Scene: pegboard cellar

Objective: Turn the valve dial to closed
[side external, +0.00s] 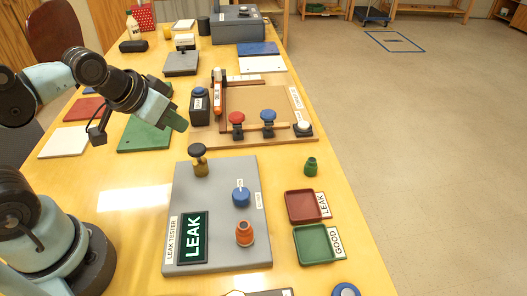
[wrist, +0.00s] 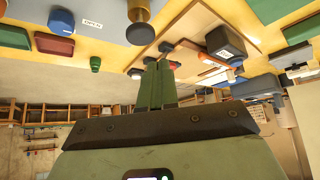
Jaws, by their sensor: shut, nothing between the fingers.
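The blue valve dial (side external: 241,197) sits on the right half of the grey leak tester board (side external: 220,181). A small white label (side external: 258,185) is beside it, its text too small to read in the side view. In the wrist view the dial (wrist: 61,21) shows at the upper left, with a label that seems to read OPEN. My gripper (side external: 179,122) is shut and empty, raised above the table behind and left of the dial, well apart from it. In the wrist view the green fingers (wrist: 157,64) are together. A lit sign (side external: 193,237) on the board reads LEAK.
A brass post with a black knob (side external: 197,151) stands at the board's back, and an orange fitting (side external: 244,235) at its front. Right of the board are a green fitting (side external: 310,166), a red LEAK tray (side external: 287,211) and a green GOOD tray (side external: 298,254). A wooden switch board (side external: 270,98) lies behind.

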